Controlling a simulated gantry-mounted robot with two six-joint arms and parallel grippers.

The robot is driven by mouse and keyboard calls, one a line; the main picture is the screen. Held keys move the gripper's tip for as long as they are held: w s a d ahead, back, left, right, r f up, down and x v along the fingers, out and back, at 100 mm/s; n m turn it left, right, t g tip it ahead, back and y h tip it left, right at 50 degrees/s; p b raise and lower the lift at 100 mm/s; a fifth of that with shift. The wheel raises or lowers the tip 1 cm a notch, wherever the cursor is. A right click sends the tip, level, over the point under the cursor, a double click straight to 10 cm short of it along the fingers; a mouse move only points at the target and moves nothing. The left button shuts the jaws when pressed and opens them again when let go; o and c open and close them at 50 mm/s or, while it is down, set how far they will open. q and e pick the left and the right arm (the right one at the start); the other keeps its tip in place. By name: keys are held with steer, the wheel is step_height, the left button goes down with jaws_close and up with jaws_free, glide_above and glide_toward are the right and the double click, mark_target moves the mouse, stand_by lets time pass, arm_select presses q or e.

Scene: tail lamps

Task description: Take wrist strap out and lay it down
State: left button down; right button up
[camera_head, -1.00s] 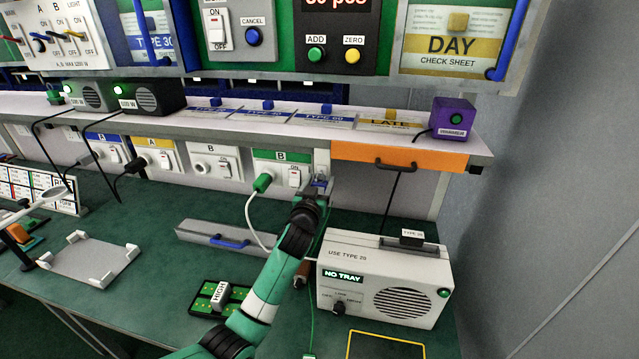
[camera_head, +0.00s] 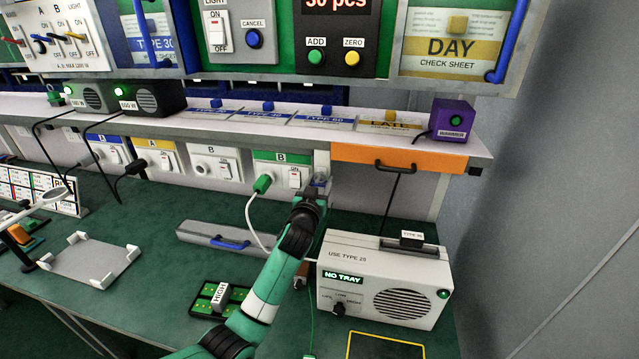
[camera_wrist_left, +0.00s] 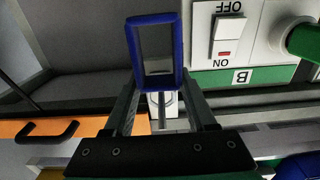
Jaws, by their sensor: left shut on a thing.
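My left gripper (camera_head: 316,187) is at the small grey holder (camera_head: 321,163) under the shelf, right of the green socket panel B. In the left wrist view, my left gripper (camera_wrist_left: 160,95) is shut on a blue rectangular loop (camera_wrist_left: 136,45), which seems to be the wrist strap. The loop stands between the fingertips, with a pale part of the holder (camera_wrist_left: 163,104) seen behind it. I cannot tell whether the loop still touches the holder. The gripper hides most of the loop in the head view. My right gripper is not in view.
A grey machine marked USE TYPE 25 (camera_head: 345,256) stands close right of my left arm. A grey long case (camera_head: 200,236) lies left. Green bench top is clear around (camera_head: 160,200).

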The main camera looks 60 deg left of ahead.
mark_target(317, 185)
arm_select(q)
steer(key=shift+r+p, duration=0.3)
steer(key=shift+r, duration=0.3)
steer(key=shift+s+d, duration=0.1)
steer(key=shift+p+v, duration=0.85)
steer(key=shift+v, duration=0.55)
steer(key=shift+p+v, duration=1)
steer(key=shift+v, duration=1.3)
